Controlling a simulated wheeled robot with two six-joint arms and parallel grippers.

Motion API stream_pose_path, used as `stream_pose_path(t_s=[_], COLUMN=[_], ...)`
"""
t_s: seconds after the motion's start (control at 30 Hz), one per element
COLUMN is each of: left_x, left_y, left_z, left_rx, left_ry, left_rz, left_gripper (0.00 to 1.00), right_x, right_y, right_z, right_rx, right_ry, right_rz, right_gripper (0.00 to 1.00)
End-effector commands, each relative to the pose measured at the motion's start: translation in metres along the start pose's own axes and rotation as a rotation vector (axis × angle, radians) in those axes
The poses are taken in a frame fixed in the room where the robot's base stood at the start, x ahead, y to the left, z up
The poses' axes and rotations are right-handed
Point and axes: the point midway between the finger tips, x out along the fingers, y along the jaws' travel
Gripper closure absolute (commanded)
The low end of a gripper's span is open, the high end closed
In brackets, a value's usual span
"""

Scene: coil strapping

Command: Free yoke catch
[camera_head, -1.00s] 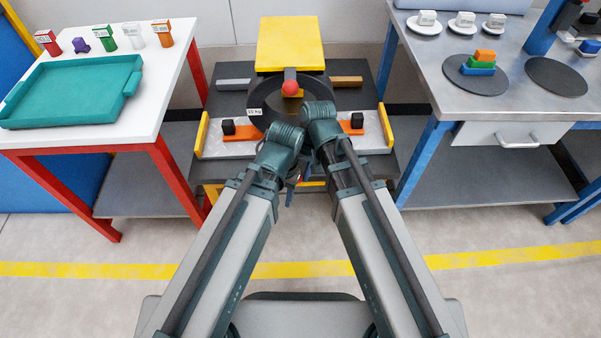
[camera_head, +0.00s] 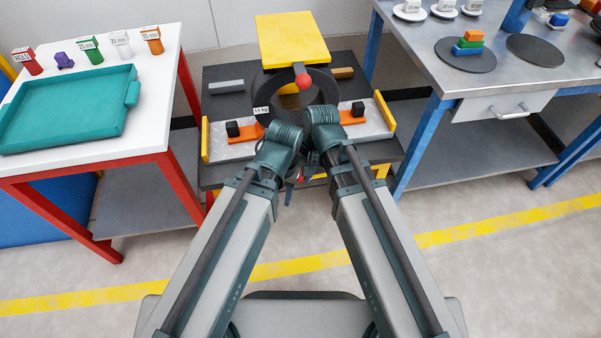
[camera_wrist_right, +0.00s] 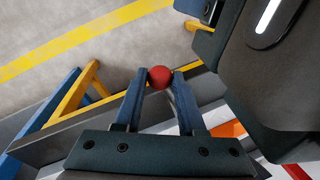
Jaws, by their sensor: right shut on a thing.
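In the right wrist view my right gripper (camera_wrist_right: 160,79) has its two blue fingers closed on a red ball knob (camera_wrist_right: 160,76), which sits between the fingertips. In the head view the tips are low in front of the stand, where a bit of red shows. The dark coil (camera_head: 265,92), tagged with a weight, stands on the stand under a yellow plate (camera_head: 293,40). A dark arm with another red knob (camera_head: 303,80) lies over the coil's top. My left wrist (camera_head: 277,148) is beside the right one; its fingertips are hidden, so their opening cannot be told.
A white table with a teal tray (camera_head: 133,94) and several small labelled items stands left. A steel bench (camera_head: 405,45) with a drawer, saucers and stacked blocks stands right. Orange pieces (camera_head: 352,117) with black blocks flank the coil. Both arms are close together; the front floor is clear.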

Motion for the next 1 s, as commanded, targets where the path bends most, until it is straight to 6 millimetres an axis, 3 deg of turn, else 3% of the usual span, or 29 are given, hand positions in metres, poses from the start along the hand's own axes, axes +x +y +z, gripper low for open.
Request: stream_pose_path(t_s=[0.37,0.4,0.53,1.0], left_x=[0.0002,0.0002,0.0002,-0.0061], left_y=[0.0001,0.0001,0.0000,-0.0005], left_z=[0.0000,0.0000,0.0000,0.0003], left_rx=[0.000,0.000,0.000,0.000], left_ry=[0.000,0.000,0.000,0.000], left_rz=[0.000,0.000,0.000,0.001], left_gripper=[0.50,0.50,0.50,0.50], right_x=[0.0002,0.0002,0.0002,-0.0061], right_y=[-0.0006,-0.0006,-0.0005,-0.0005], right_z=[0.0008,0.0009,0.0006,0.0001], right_rx=[0.004,0.003,0.003,0.003], right_ry=[-0.001,-0.001,-0.001,0.000], right_rz=[-0.002,-0.002,-0.002,-0.001], right_gripper=[1.00,0.54,0.31,0.31])
